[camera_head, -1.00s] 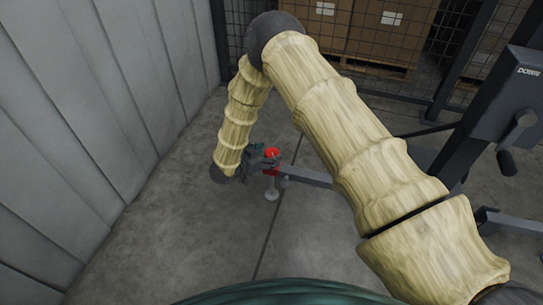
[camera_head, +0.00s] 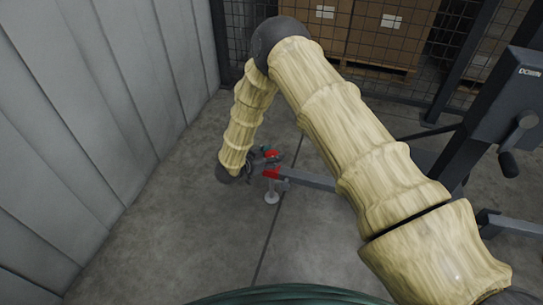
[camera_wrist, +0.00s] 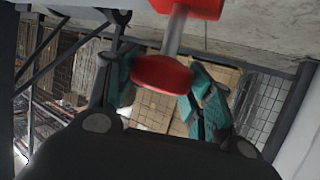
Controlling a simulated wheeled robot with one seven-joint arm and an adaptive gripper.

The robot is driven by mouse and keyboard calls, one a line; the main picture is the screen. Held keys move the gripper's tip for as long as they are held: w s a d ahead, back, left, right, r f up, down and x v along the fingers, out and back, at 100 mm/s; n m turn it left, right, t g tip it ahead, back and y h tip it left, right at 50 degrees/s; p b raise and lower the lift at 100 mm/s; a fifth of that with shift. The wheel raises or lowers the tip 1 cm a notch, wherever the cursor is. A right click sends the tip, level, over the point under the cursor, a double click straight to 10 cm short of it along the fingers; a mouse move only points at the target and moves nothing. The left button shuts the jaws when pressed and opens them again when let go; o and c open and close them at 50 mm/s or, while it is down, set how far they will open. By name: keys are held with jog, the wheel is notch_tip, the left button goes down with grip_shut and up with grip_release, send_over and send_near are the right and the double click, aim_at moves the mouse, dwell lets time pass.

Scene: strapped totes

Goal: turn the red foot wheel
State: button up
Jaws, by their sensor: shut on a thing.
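The red foot wheel (camera_head: 271,154) shows in the head view low over the floor, above a red end piece (camera_head: 271,173) on a grey leg. A pale round foot pad (camera_head: 271,197) is below it on the floor. In the wrist view the wheel (camera_wrist: 162,75) lies between the two teal finger pads of my gripper (camera_wrist: 165,88). A grey stem joins it to the red end piece (camera_wrist: 203,6) at the top edge. My gripper (camera_head: 262,160) is shut on the wheel, coming from the left in the head view, and partly hides it.
The grey leg (camera_head: 309,178) runs right to a dark post with a crank (camera_head: 515,130) marked DOWN. A grey panelled wall (camera_head: 95,110) stands on the left. A mesh fence and boxes (camera_head: 390,28) are behind. Bare floor (camera_head: 190,235) lies in front.

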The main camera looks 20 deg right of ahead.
jog(key=shift+g, duration=0.3)
jog(key=m+g+h+p, duration=0.1)
jog(key=m+g, duration=0.1)
jog(key=shift+m+g+p, duration=0.3)
jog(key=shift+m+g+h, duration=0.3)
jog(key=shift+m+g, duration=1.1)
jog(key=shift+g, duration=0.2)
jog(key=shift+w, duration=0.1)
jog(key=o, duration=1)
jog(key=shift+o, duration=0.2)
jog(key=v, duration=1.2)
